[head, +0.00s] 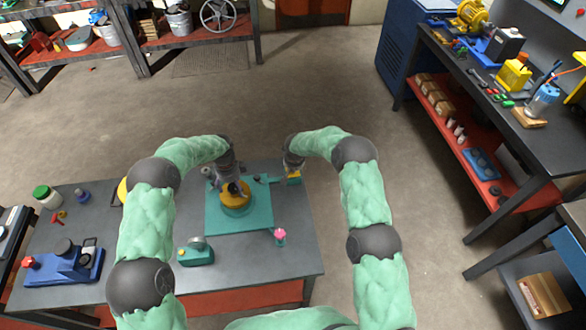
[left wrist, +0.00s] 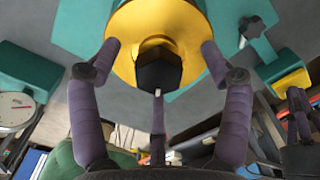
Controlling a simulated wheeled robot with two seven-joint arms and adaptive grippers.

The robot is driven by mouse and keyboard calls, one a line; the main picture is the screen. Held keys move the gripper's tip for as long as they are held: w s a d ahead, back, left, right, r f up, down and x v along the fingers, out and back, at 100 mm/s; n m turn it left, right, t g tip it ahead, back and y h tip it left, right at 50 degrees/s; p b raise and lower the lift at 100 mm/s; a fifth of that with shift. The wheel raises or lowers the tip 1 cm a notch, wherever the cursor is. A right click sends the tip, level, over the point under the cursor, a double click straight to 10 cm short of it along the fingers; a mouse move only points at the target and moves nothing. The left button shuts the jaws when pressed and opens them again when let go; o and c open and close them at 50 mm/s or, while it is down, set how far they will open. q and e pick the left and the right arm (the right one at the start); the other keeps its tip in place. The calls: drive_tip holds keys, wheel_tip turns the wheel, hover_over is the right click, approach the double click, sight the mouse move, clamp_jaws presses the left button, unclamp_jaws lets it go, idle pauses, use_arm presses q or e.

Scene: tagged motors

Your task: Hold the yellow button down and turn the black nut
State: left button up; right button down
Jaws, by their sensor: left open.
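The black nut (left wrist: 158,70) sits on a round yellow disc (left wrist: 190,22) atop a teal base. In the head view the disc (head: 236,197) is on the teal plate, with the nut largely hidden by my left gripper (head: 231,187). In the left wrist view the left gripper (left wrist: 159,47) is open, its fingers on either side of the nut; I cannot tell whether they touch the disc. The yellow button (head: 295,179) is at the plate's upper right; it also shows in the left wrist view (left wrist: 292,82). My right gripper (head: 291,164) is just above the button; contact is unclear.
The teal plate (head: 215,225) lies on the dark table (head: 300,255). A teal gauge (head: 197,253), a pink-topped piece (head: 280,236), a blue device (head: 65,262) and a green-lidded jar (head: 45,197) stand around it. A cluttered bench (head: 470,65) is apart at right.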

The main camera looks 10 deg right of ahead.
use_arm(q)
drive_tip(key=shift+m, duration=0.6)
drive_tip(key=shift+r, duration=0.15)
